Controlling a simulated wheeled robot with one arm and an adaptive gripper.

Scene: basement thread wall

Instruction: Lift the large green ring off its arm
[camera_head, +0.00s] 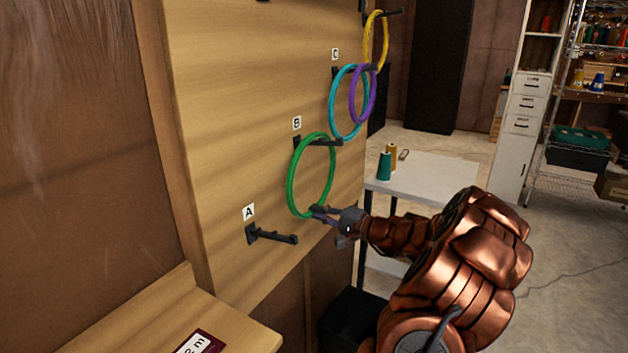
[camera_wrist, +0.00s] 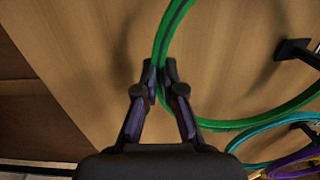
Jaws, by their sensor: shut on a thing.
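The large green ring (camera_head: 291,185) hangs from the black arm under label B (camera_head: 320,142) on the wooden board, in the head view. My gripper (camera_head: 318,211) is at the ring's lower edge, shut on it. In the wrist view the two fingertips (camera_wrist: 160,84) close on the green ring (camera_wrist: 172,25), which curves up and to the right. The ring's top still meets arm B in the head view.
Arm A (camera_head: 275,236) is bare, below and left of the ring. A cyan ring (camera_head: 333,113) and a purple ring (camera_head: 353,100) hang near label C, with a yellow ring (camera_head: 367,42) beyond. A white table (camera_head: 440,180) with thread cones stands behind my arm.

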